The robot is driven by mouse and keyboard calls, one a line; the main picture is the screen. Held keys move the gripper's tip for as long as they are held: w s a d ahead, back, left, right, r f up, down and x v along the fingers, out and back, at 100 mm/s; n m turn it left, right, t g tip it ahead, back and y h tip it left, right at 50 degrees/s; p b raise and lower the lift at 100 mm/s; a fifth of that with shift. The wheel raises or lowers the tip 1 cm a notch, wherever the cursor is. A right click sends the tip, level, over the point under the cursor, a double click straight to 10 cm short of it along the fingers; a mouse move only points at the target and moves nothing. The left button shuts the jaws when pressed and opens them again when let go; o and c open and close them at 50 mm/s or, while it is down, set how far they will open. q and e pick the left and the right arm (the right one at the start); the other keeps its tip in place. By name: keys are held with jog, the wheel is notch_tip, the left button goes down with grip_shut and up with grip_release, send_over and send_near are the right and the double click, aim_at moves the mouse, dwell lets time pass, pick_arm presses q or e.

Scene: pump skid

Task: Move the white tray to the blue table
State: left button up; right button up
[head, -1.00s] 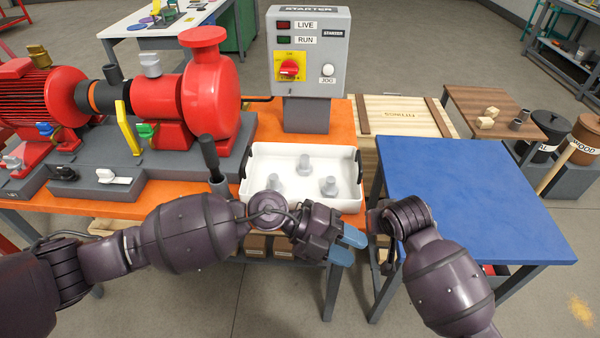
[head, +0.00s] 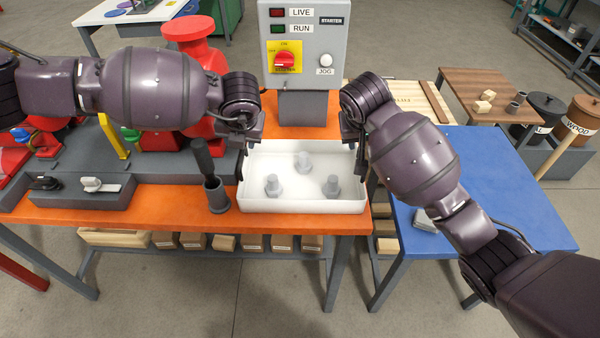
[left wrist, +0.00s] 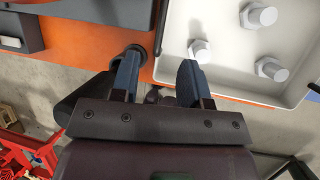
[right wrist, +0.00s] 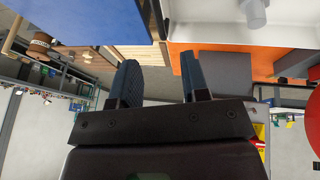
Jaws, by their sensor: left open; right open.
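The white tray (head: 300,206) sits on the orange table (head: 150,207) and holds three grey bolts (head: 272,186). The blue table (head: 520,195) stands to the right and is lower. My left gripper (head: 245,150) is open at the tray's left end; its wrist view shows the open fingers (left wrist: 158,78) near the tray's left wall (left wrist: 172,45). I cannot tell whether either gripper touches the tray.
A dark grey cup with a black handle (head: 217,195) stands close to the tray's left side. The grey starter box (head: 305,45) rises behind the tray. A red pump (head: 195,35) is at the left. The visible part of the blue table's top is mostly clear.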

aim_at(242, 155)
pick_arm(q)
jog(key=shift+s, duration=0.1)
pick_arm(e)
jog(key=shift+s, duration=0.1)
pick_arm(q)
jog(key=shift+x, duration=5.5)
pick_arm(e)
jog(key=shift+x, duration=5.45)
pick_arm(q)
jog(key=shift+d, duration=0.1)
jog(key=shift+c, duration=0.3)
pick_arm(e)
jog(key=shift+c, duration=0.2)
pick_arm(q)
grip_shut()
pick_arm(e)
grip_shut()
